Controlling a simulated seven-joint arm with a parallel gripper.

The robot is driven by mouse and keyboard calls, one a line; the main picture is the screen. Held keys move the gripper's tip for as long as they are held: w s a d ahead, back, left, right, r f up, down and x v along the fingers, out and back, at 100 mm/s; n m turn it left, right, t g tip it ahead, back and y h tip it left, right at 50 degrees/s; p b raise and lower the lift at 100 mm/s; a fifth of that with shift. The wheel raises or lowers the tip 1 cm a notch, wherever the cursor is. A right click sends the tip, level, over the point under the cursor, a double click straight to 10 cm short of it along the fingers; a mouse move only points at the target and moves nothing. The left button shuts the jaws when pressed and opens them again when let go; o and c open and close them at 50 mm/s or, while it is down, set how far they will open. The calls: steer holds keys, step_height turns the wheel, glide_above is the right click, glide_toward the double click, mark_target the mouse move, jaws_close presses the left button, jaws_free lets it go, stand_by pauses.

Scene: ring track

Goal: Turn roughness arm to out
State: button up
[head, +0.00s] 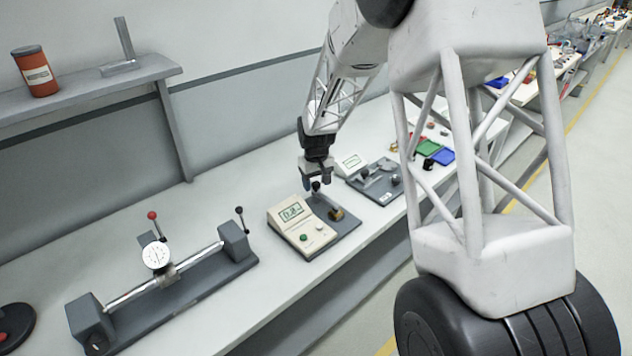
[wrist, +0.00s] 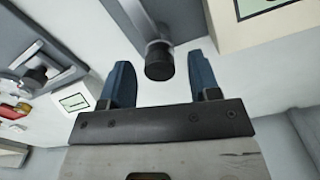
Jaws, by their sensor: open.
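A beige instrument with a green-grey display (head: 297,222) and a green button stands on a dark grey base plate (head: 345,228). A brass-coloured piece (head: 337,213) sits on that plate. A black knob (head: 316,187) on a grey arm rises behind the instrument; I take this for the roughness arm. My gripper (head: 314,181) points down over it. In the wrist view the knob (wrist: 160,62) lies between my two blue open fingers (wrist: 160,80), with a visible gap on each side. The knob's lower mount is partly hidden in the head view.
A second device with a display (head: 351,161) and grey plate stands close to the right. Green and blue trays (head: 441,157) lie beyond it. A dial-gauge bench (head: 165,280) with upright levers stands at the left. A wall shelf (head: 90,88) holds a red can. Bare tabletop separates the bench and instrument.

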steer(key=shift+c, duration=0.4)
jaws_close()
